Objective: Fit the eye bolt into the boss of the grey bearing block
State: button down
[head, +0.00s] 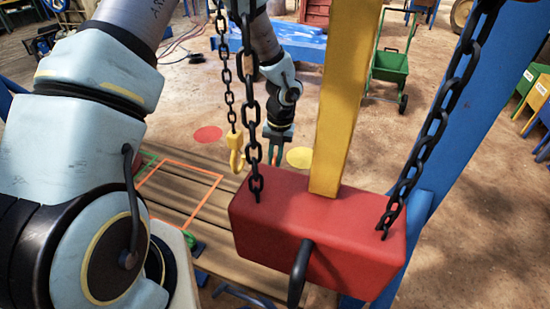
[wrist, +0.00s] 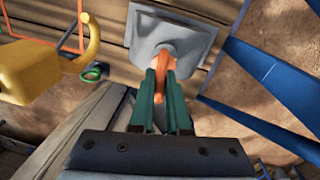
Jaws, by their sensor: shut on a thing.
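In the wrist view, my gripper (wrist: 160,100) has its two green fingers closed on the orange eye bolt (wrist: 162,62). The grey bearing block (wrist: 150,35) lies on the wooden planks just beyond the fingertips. The bolt overlaps the block's raised boss (wrist: 184,47) in this view; I cannot tell whether it touches or enters it, and the boss's opening is hidden. In the head view, my gripper (head: 277,155) points down behind the red block.
A red block (head: 320,235) hangs on black chains (head: 250,100) with a yellow post (head: 343,100), close in front of my gripper. A yellow hook (head: 236,150) hangs just left; it shows large in the wrist view (wrist: 45,70). A blue frame (wrist: 270,80) stands right.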

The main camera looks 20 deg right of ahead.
jog(key=shift+f+b, duration=0.75)
jog(key=shift+f, duration=1.05)
dwell(0.4)
jog(key=c, duration=0.8)
grip_release()
jog(key=shift+r, duration=0.1)
jog(key=r, duration=0.3)
jog(key=r+b, duration=0.1)
jog(key=r, duration=0.3)
jog(key=r+b, duration=0.1)
jog(key=r, duration=0.2)
jog(key=shift+s+d+r, duration=0.2)
jog(key=shift+d+r, duration=0.1)
jog(key=shift+d, duration=0.1)
